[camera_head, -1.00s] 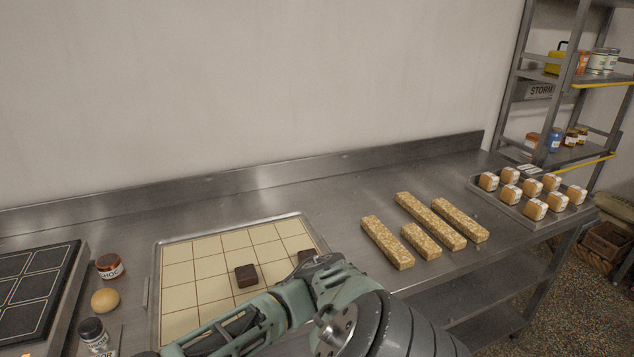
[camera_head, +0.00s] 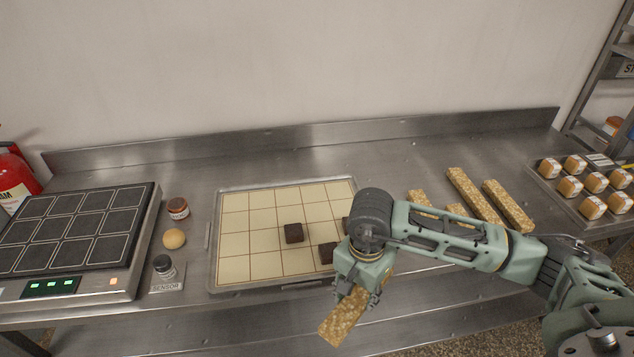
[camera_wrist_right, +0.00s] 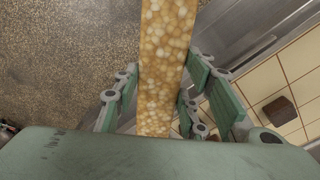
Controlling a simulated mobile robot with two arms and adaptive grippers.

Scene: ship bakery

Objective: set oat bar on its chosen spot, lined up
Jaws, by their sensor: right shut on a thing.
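My right gripper (camera_head: 358,290) is shut on an oat bar (camera_head: 342,316), a long golden grainy block. It holds the bar off the bench's front edge, tilted in the picture. In the right wrist view the bar (camera_wrist_right: 162,60) runs up between the fingers (camera_wrist_right: 158,98). The cream gridded tray (camera_head: 214,262) lies on the bench left of the gripper. Dark brown squares stand on it: one near the middle (camera_head: 293,233), one nearer the front right (camera_head: 327,253), and one partly hidden by my arm. My left gripper is out of view.
Several oat bars (camera_head: 476,195) lie on the steel bench behind my right arm. A tray of wrapped cubes (camera_head: 541,181) is at the far right.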

